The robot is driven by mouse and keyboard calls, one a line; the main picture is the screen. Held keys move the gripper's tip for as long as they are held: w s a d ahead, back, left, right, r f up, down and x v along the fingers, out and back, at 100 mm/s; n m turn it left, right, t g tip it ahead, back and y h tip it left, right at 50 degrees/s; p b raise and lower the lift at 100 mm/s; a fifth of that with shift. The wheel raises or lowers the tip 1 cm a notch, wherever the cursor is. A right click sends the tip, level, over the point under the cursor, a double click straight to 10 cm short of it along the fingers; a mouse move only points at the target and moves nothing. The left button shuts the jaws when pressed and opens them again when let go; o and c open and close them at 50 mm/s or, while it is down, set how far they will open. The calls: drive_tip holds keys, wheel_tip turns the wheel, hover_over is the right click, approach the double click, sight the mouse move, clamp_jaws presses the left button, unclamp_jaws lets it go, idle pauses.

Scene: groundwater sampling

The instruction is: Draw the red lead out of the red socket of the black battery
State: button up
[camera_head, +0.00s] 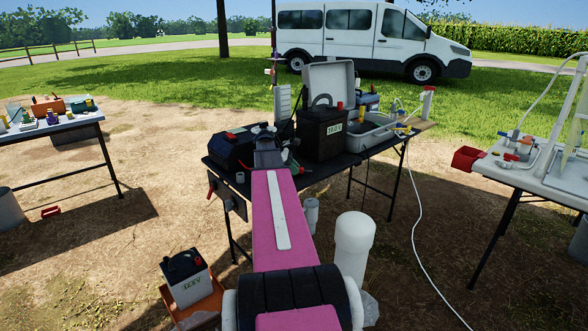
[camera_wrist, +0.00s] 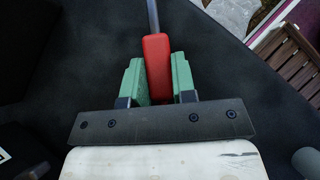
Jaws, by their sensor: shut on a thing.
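The black battery (camera_head: 322,132) stands upright on the dark-topped table, with a pale voltage label on its front and a red part on its top right. My gripper (camera_wrist: 158,82) has two green fingers, shut on the red lead's block-shaped plug (camera_wrist: 156,62). A thin grey stem or cable (camera_wrist: 153,14) runs up from the plug. No socket shows around the plug in the wrist view. In the head view my arm hides most of the gripper, which is just left of the battery. The red socket cannot be made out clearly.
A black case (camera_head: 231,152) sits left of my gripper on the table. An open grey case (camera_head: 332,82) stands behind the battery, a grey tub (camera_head: 372,130) to its right. A white cylinder (camera_head: 354,245) and another battery (camera_head: 186,277) are in front, below.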

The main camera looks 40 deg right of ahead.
drive_tip(key=shift+s+a+f, duration=0.1)
drive_tip(key=shift+s+f, duration=0.05)
drive_tip(key=shift+f, duration=0.75)
drive_tip(key=o, duration=0.9)
drive_tip(key=shift+s, duration=0.25)
drive_tip(key=shift+c, duration=0.6)
drive_tip(key=shift+o, duration=0.7)
drive_tip(key=v, duration=1.2)
drive_tip(key=shift+d+r, duration=0.2)
drive_tip(key=shift+d, duration=0.1)
